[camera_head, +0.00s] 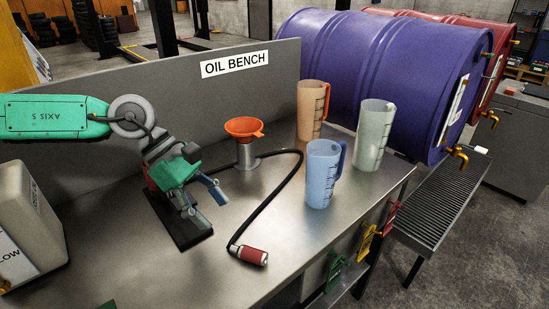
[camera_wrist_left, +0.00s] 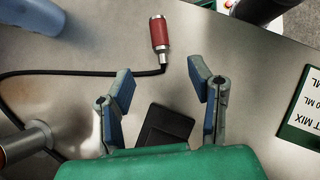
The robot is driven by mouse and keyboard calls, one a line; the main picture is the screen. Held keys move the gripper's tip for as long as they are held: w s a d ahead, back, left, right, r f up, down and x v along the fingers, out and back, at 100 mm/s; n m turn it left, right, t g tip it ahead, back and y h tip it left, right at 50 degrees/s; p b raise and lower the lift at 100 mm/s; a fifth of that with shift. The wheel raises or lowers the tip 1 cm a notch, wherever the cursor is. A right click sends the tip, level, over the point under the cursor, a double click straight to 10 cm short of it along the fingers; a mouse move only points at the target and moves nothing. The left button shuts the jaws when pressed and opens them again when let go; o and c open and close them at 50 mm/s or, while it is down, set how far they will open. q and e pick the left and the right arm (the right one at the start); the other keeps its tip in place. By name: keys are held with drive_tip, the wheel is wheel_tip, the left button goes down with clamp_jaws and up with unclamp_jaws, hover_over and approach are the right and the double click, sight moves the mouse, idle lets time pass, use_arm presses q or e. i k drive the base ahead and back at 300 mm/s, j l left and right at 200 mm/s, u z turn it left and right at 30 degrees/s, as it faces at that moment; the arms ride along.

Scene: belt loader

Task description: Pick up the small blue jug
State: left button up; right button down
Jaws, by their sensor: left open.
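The small blue jug (camera_head: 322,176) stands upright on the steel bench, with its handle toward the right and dark marks on its side. Part of a blue jug (camera_wrist_left: 30,28) also shows at the top left of the left wrist view. My left gripper (camera_head: 208,206) is open and empty above the bench, left of the blue jug and well apart from it. In the left wrist view its two blue-padded fingers (camera_wrist_left: 163,98) are spread with nothing between them. My right gripper is not in view.
An orange jug (camera_head: 311,108) and a clear jug (camera_head: 374,136) stand behind the blue one. A red funnel (camera_head: 244,127), a black hose with a red end (camera_head: 253,256) and a white canister (camera_head: 28,225) share the bench. Purple (camera_head: 385,75) and red drums lie behind.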

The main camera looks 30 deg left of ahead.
sight(324, 161)
drive_tip(key=k+l, duration=0.8)
drive_tip(key=l, duration=0.15)
